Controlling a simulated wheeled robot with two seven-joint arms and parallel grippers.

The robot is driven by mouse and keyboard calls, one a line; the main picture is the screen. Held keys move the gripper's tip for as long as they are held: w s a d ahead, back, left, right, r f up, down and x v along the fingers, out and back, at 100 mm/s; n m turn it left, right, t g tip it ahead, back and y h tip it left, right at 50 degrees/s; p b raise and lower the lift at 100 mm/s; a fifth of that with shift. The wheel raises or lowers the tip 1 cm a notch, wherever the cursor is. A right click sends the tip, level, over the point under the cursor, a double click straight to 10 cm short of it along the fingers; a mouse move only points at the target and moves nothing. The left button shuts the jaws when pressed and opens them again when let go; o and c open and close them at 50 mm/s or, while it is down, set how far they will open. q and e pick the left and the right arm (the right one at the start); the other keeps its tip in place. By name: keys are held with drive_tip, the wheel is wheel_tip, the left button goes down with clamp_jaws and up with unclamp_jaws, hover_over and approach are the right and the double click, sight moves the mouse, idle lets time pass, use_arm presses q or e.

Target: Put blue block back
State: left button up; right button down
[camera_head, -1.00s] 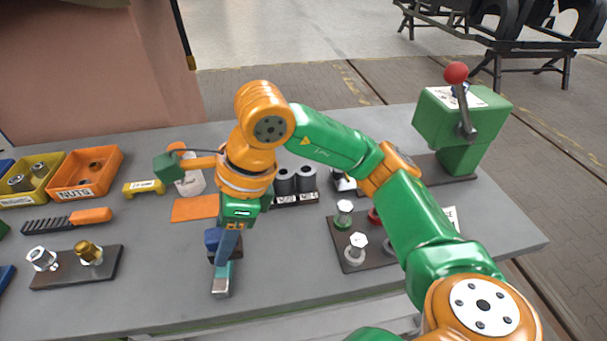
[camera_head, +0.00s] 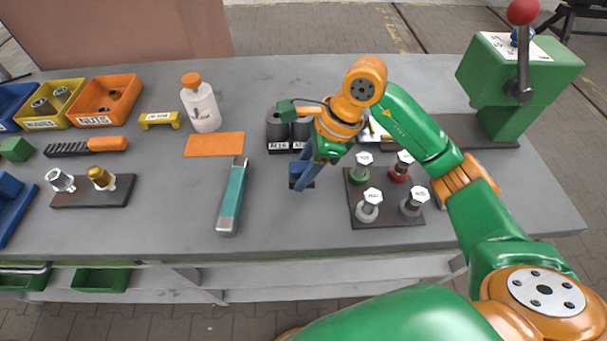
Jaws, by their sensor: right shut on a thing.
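A dark blue block (camera_head: 297,170) is at the middle of the bench, partly covered by my right gripper (camera_head: 305,178). My right gripper points down and is shut on the block. I cannot tell whether the block touches the bench top. The block is in front of the black holder with grey cylinders (camera_head: 280,130) and to the left of the dark plate with bolts (camera_head: 386,218). Another blue piece (camera_head: 9,186) shows at the left edge, by a blue tray (camera_head: 14,216). My left gripper is not in view.
A teal-handled tool (camera_head: 232,198) lies left of my right gripper, below an orange mat (camera_head: 214,145). A white bottle (camera_head: 201,108), a yellow bin (camera_head: 53,103) and an orange nuts bin (camera_head: 104,101) stand behind. A green lever press (camera_head: 515,75) stands at the right.

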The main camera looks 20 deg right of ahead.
wheel_tip(320, 180, down, 3)
drive_tip(key=shift+a+r+p, duration=0.1)
drive_tip(key=shift+r+p, duration=0.1)
drive_tip(key=shift+p, duration=0.45)
drive_tip(key=shift+f+b, duration=0.35)
drive_tip(key=shift+f, duration=0.1)
drive_tip(key=shift+c, duration=2.1)
unclamp_jaws()
drive_tip(key=shift+r, duration=0.25)
drive_tip(key=v, duration=1.2)
drive_tip(key=shift+b, duration=0.35)
